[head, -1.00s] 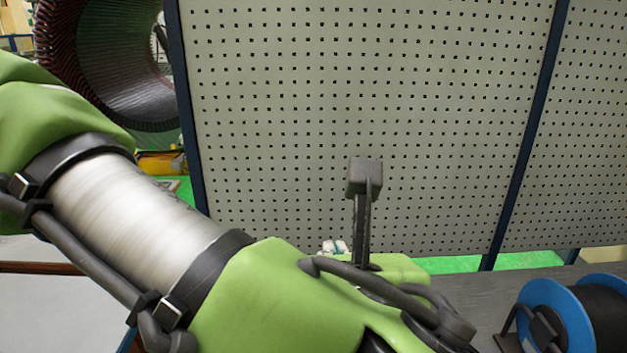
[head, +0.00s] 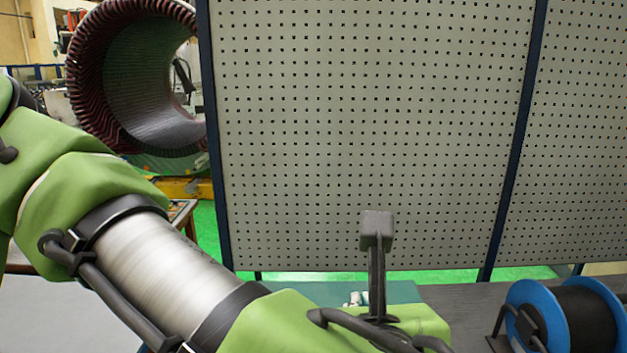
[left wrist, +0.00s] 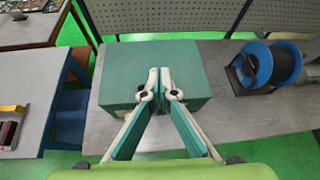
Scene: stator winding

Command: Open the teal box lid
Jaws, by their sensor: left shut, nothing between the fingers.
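The teal box (left wrist: 122,82) sits on the grey workbench in the middle of the left wrist view, and its lid looks closed. In the head view a strip of the teal box (head: 401,292) shows behind my left arm, which hides the rest. My left gripper (left wrist: 159,72) is shut and empty, its pale fingertips together in front of the box in the wrist view. I cannot tell whether they touch it. In the head view only a bit of the left gripper (head: 355,298) shows past the green arm shell. My right gripper is in neither view.
A blue-flanged spool (left wrist: 262,66) with dark winding stands on the bench (left wrist: 240,118) right of the box. A perforated panel (head: 360,120) rises behind the bench. A large stator ring (head: 135,80) is at the far left. A table with small parts (left wrist: 30,25) stands left of the bench.

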